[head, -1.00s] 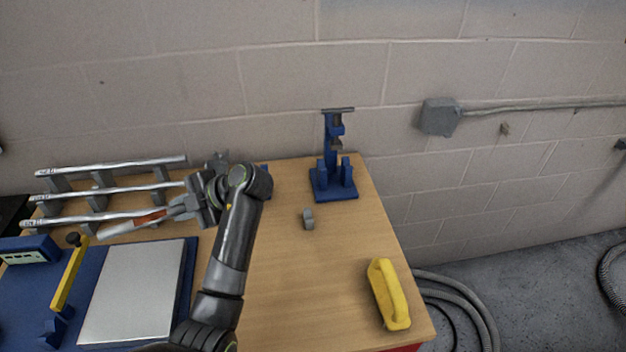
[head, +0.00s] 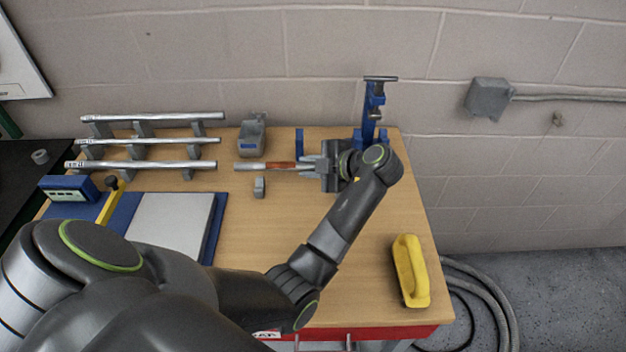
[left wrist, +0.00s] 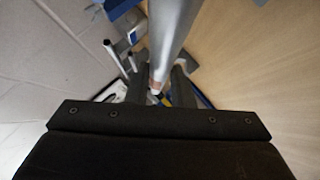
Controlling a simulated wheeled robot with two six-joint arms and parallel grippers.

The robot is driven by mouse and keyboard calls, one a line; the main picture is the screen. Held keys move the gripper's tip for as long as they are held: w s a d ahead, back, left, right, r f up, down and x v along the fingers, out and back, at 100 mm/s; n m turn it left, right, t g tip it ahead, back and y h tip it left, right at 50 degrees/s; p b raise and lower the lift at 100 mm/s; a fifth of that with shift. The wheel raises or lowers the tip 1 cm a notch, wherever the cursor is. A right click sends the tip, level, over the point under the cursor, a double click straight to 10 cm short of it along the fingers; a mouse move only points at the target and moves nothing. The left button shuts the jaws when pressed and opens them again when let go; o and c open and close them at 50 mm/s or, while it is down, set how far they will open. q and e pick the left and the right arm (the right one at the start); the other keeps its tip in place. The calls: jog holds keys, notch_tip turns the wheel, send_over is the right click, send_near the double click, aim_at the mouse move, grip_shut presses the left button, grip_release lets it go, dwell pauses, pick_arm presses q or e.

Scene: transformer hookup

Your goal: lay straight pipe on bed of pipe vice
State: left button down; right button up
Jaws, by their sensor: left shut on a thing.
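The blue pipe vice (head: 372,104) stands at the back right of the table, upright, with a grey bar across its top. My wrist hides much of its lower part and bed in the head view. My left gripper (head: 312,166) is just left of the vice, fingers pointing left. The rod sticks out leftward. In the left wrist view a silver cylinder (left wrist: 172,35) runs to the fingers. My right gripper is not in view.
A rack at the back left carries three long silver pipes (head: 150,141). A grey device (head: 252,137) and a small grey block (head: 259,187) stand near the held rod. A yellow-handled tool (head: 410,270) lies front right. A blue board with a pale plate (head: 172,225) lies left.

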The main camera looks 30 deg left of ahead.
pick_arm(q)
notch_tip(320, 180, down, 4)
jog(key=shift+r+p, duration=0.1)
jog(key=shift+p, duration=0.25)
jog(key=shift+f, duration=0.55)
jog(key=shift+f+b, duration=0.5)
jog(key=shift+b, duration=0.15)
jog(key=c, duration=1.3)
grip_release()
jog(key=shift+r, duration=0.1)
jog(key=shift+o, duration=0.2)
